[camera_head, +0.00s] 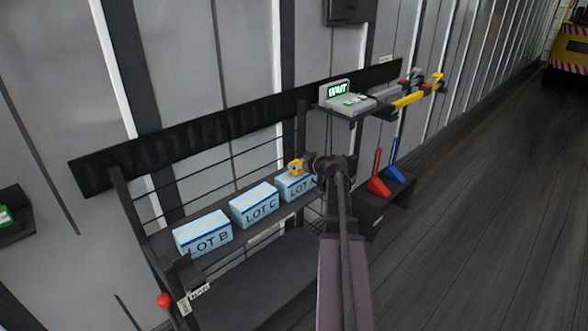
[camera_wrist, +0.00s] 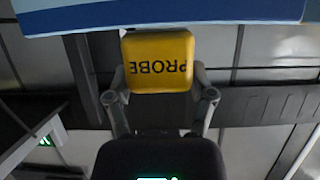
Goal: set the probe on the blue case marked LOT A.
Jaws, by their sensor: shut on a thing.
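The yellow probe (camera_head: 295,166) is in my gripper (camera_head: 303,165), at the upper side of the blue case marked LOT A (camera_head: 290,190). In the wrist view the probe (camera_wrist: 157,48) shows its PROBE lettering upside down, with a finger of my gripper (camera_wrist: 158,82) on each side. A blue case edge (camera_wrist: 170,18) runs along the top of that view, close to the probe. I cannot tell whether probe and case touch. My arm hides the right part of LOT A in the head view.
Cases LOT C (camera_head: 254,205) and LOT B (camera_head: 202,235) stand left of LOT A on the same dark shelf (camera_head: 180,262). A grey device with a lit WAIT display (camera_head: 338,91) sits on a ledge above right. Red (camera_head: 377,172) and blue (camera_head: 393,165) handled items stand at right.

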